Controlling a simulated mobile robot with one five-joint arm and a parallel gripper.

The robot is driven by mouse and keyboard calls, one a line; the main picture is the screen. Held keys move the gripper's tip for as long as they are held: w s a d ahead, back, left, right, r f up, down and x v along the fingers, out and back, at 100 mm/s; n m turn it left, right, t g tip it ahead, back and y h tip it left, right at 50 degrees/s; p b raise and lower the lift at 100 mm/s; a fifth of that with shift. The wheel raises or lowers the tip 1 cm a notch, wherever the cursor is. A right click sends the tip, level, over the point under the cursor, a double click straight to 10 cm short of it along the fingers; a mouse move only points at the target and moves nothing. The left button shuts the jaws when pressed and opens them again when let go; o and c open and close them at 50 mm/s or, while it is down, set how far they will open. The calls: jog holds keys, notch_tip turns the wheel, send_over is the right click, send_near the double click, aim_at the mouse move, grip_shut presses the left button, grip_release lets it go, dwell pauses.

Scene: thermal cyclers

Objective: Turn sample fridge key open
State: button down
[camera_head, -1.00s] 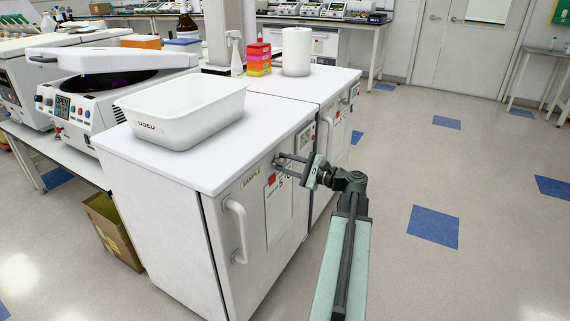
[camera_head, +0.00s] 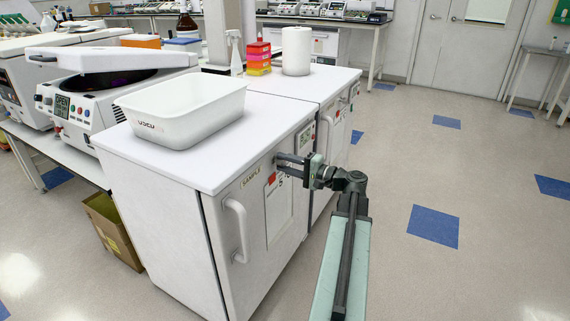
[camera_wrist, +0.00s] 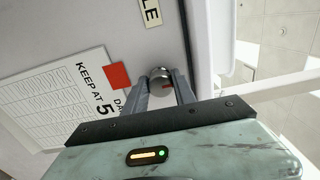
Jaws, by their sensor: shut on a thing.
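The sample fridge (camera_head: 222,285) is a white cabinet with a "SAMPLE" label (camera_head: 251,178) on its door and a vertical handle (camera_head: 237,230) on the door's left side. My gripper (camera_head: 279,164) reaches the upper right of the door. In the wrist view my gripper's fingers (camera_wrist: 173,92) are shut on the round metal key (camera_wrist: 158,72), which has a small red mark. The key sits in the door beside a red square (camera_wrist: 117,75) and a "KEEP AT 5" sheet (camera_wrist: 75,105). In the head view the fingers hide the key.
A white tub (camera_head: 185,112) stands on the fridge top. A second white cabinet (camera_head: 335,138) adjoins on the right, with a paper roll (camera_head: 296,52) on top. A cardboard box (camera_head: 112,232) is on the floor at left. The floor on the right is clear.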

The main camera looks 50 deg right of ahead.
jog(key=shift+a+f, duration=0.1)
dwell(0.4)
jog(key=c, duration=1)
grip_release()
jog(key=v, duration=0.8)
